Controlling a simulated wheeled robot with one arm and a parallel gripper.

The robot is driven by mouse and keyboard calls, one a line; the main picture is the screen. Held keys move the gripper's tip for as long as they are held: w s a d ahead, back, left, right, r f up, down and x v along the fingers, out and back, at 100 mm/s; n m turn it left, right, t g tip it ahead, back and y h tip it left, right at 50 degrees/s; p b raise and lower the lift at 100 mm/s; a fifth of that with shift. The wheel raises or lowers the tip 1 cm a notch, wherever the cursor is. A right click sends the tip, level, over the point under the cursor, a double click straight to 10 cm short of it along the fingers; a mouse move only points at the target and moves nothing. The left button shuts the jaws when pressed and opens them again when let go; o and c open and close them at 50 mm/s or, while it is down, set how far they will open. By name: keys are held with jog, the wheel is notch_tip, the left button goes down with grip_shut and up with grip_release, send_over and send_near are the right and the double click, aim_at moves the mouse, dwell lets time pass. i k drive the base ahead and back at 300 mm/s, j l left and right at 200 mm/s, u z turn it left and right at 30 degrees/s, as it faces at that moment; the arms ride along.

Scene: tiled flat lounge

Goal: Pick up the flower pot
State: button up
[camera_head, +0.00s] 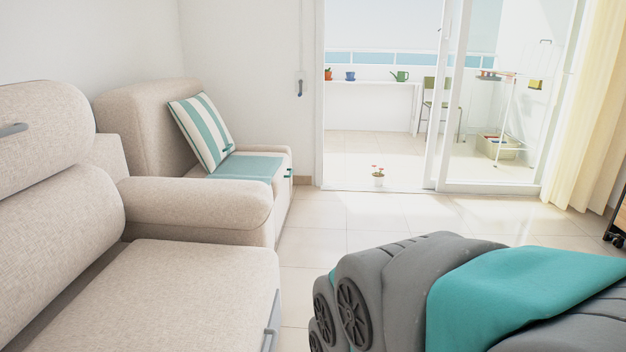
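A small white flower pot (378,181) with little red flowers stands upright on the tiled floor.
A beige sofa (198,203) fills the left, with a striped cushion (202,131). A bulky grey form (408,290) with a teal cover blocks the lower right; I cannot tell what it is. Tiled floor lies clear around the pot. Pots and a green watering can (400,76) stand outside.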

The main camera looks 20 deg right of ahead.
aim_at(378, 178)
jog(key=i+l+z, duration=1.1)
jog(key=i, duration=0.65)
jog(key=i+l+z, duration=0.1)
jog(key=i+z, duration=0.3)
jog(key=i, duration=0.65)
jog(key=i+l+u, duration=0.1)
jog(key=i+u, duration=0.2)
jog(key=i, duration=0.25)
jog(key=i+l+u, duration=0.25)
jog(key=i, duration=0.3)
jog(key=i+l+u, duration=0.3)
jog(key=i, duration=0.2)
jog(key=i+l+u, duration=0.25)
jog(key=u, duration=0.2)
jog(key=i+l+u, duration=0.35)
jog(key=u, duration=0.15)
jog(key=i+l+u, duration=0.15)
jog(key=l+u, duration=0.3)
jog(key=i+l+u, duration=0.1)
jog(key=l+u, duration=0.55)
jog(key=l, duration=0.35)
